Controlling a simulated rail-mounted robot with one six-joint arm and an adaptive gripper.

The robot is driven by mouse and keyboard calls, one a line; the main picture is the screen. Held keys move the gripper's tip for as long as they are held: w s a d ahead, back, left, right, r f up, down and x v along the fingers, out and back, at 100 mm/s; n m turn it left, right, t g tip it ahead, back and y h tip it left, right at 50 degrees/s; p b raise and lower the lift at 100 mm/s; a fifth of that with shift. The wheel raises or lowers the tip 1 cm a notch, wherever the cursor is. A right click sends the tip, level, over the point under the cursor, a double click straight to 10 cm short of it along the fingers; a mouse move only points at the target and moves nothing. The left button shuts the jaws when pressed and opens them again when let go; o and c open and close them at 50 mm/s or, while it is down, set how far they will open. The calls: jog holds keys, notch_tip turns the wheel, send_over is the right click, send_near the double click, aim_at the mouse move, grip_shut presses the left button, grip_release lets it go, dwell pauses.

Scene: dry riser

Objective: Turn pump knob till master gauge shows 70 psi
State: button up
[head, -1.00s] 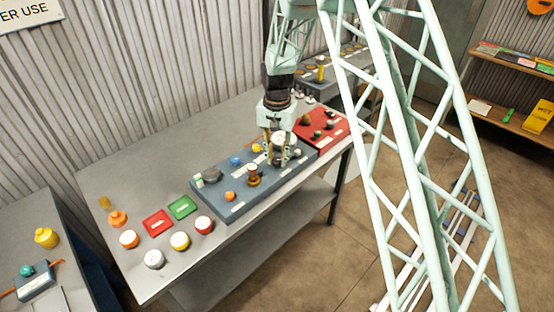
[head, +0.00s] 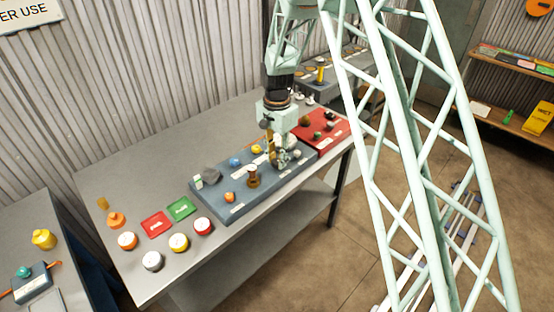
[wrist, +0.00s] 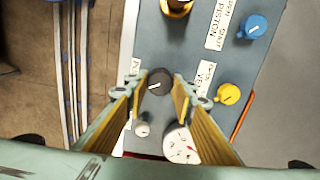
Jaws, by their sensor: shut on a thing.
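The dark round pump knob (wrist: 159,82) stands on the blue-grey panel (head: 222,203), beside a label partly hidden by a finger. My gripper (wrist: 159,97) is shut on this knob, one finger at each side of it. In the head view my gripper (head: 284,160) is over the right end of the panel and hides the knob.
A small light knob (wrist: 142,130) is next to the gauge. A yellow knob (wrist: 228,94) and a blue knob (wrist: 252,26) are nearby on the panel. A brass fitting (head: 252,176) stands at its front. A red panel (head: 322,130) adjoins on the right. The table's left part holds several loose caps.

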aim_at(277, 160)
jog(key=o, duration=0.8)
jog(key=shift+o, duration=0.2)
jog(key=shift+r, duration=0.1)
notch_tip(277, 160, up, 12)
dwell(0.5)
dwell(0.4)
